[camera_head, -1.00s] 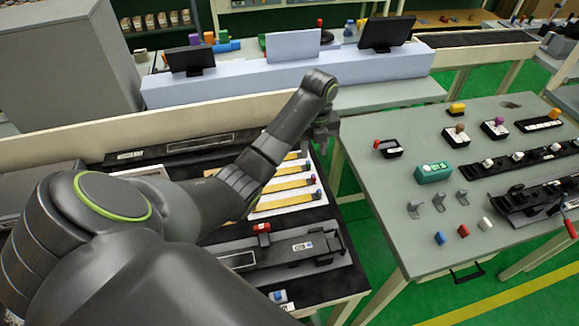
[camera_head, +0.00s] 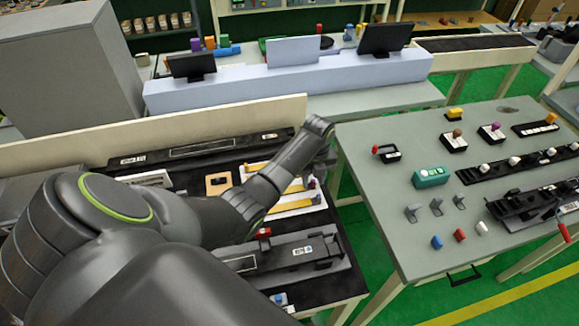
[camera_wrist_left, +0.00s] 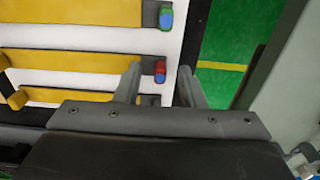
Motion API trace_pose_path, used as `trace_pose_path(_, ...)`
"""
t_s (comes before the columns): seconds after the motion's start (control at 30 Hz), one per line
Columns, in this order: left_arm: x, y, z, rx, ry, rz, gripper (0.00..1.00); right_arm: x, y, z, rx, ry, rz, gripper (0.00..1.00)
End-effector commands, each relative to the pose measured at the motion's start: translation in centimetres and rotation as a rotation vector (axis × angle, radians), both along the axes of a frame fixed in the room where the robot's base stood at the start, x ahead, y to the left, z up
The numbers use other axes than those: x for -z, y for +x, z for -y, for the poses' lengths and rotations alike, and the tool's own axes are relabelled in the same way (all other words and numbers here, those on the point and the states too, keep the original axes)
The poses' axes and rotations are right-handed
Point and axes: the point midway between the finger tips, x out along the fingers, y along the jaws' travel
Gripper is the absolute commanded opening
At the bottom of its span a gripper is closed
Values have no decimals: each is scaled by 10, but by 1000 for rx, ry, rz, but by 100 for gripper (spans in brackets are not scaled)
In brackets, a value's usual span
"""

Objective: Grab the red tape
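In the left wrist view, a small red piece with a blue end (camera_wrist_left: 160,72), which may be the red tape, sits at the right end of a yellow strip on a white board (camera_wrist_left: 90,45). My left gripper (camera_wrist_left: 158,85) is open, with one finger left of this piece and one to its right. The fingers look apart from it; the height between them is hard to judge. In the head view, my left gripper (camera_head: 323,168) is over the right end of the board, and a small red and blue piece (camera_head: 312,183) shows just below it. My right gripper is not in view.
A green and blue piece (camera_wrist_left: 166,17) sits at the end of the neighbouring yellow strip. A grey table (camera_head: 390,220) with clips, small blocks and a green box (camera_head: 431,177) stands to the right, across a gap with green floor. A black fixture (camera_head: 290,250) lies in front.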

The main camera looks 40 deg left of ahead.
Motion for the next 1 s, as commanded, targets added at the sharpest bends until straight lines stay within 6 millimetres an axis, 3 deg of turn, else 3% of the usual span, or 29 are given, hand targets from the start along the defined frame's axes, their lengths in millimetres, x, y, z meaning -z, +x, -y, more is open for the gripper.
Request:
trace_pose_path(0.07,0,0,0,0,0,0,35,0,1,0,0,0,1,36)
trace_pose_path(0.33,0,0,0,0,0,0,0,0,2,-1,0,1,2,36)
trace_pose_path(0.73,-6,1,0,0,0,1,0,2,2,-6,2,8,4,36)
trace_pose_path(1.0,-48,2,0,1,1,7,0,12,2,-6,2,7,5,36)
